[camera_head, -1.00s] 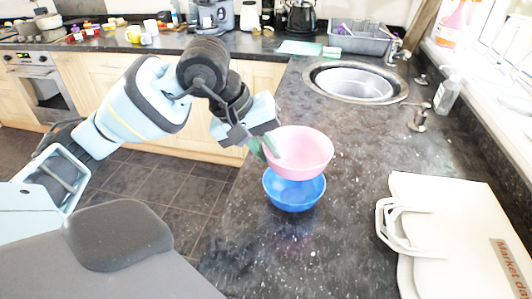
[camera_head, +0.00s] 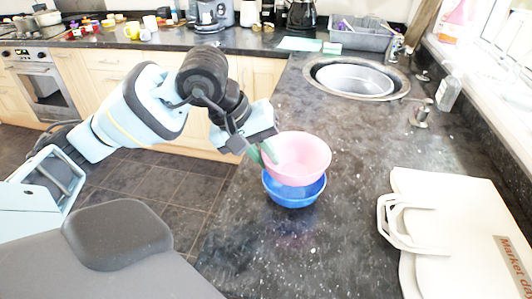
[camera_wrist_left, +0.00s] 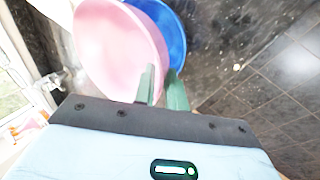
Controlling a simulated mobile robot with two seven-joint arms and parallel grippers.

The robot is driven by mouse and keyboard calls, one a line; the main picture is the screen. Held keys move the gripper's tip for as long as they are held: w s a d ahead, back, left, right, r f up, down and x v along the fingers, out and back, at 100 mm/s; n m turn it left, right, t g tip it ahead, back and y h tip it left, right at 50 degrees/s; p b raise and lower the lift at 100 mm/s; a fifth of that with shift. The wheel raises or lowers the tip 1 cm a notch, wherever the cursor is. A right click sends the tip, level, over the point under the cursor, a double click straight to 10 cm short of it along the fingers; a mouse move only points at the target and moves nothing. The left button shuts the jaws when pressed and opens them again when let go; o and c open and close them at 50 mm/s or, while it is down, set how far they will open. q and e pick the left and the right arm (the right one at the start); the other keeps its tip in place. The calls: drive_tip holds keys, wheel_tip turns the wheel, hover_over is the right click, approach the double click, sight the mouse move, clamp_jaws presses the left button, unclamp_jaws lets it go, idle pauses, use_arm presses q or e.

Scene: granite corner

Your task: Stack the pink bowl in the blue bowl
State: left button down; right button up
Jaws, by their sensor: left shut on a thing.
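The pink bowl (camera_head: 300,158) is held by its left rim in my left gripper (camera_head: 262,153), which is shut on it. It is roughly upright, directly over the blue bowl (camera_head: 294,192) and overlapping its top in the head view. I cannot tell whether the two bowls touch. The blue bowl stands on the dark granite worktop near its left edge. In the left wrist view the green fingers (camera_wrist_left: 162,90) pinch the rim of the pink bowl (camera_wrist_left: 118,45), and the blue bowl (camera_wrist_left: 168,30) shows partly behind it. My right gripper is not in view.
A white bag (camera_head: 455,225) with handles lies on the worktop at the right. A round sink (camera_head: 355,78) is set in behind the bowls, with a soap bottle (camera_head: 448,93) beside it. A grey dish rack (camera_head: 360,38) stands at the back. The worktop in front of the bowls is clear.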

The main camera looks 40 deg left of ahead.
use_arm(q)
drive_tip(key=c, duration=1.5)
unclamp_jaws()
drive_tip(key=shift+r, duration=0.1)
drive_tip(key=shift+o, duration=0.2)
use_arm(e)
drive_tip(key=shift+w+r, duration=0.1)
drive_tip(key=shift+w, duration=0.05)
use_arm(q)
drive_tip(key=shift+r, duration=0.1)
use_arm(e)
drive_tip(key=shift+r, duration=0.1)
use_arm(q)
drive_tip(key=shift+r+p, duration=0.25)
drive_tip(key=shift+p, duration=0.05)
drive_tip(key=v, duration=1.2)
drive_tip(key=shift+r+p, duration=0.2)
drive_tip(key=shift+p, duration=0.25)
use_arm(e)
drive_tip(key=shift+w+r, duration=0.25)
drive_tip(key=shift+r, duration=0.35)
use_arm(q)
drive_tip(key=shift+s, duration=0.15)
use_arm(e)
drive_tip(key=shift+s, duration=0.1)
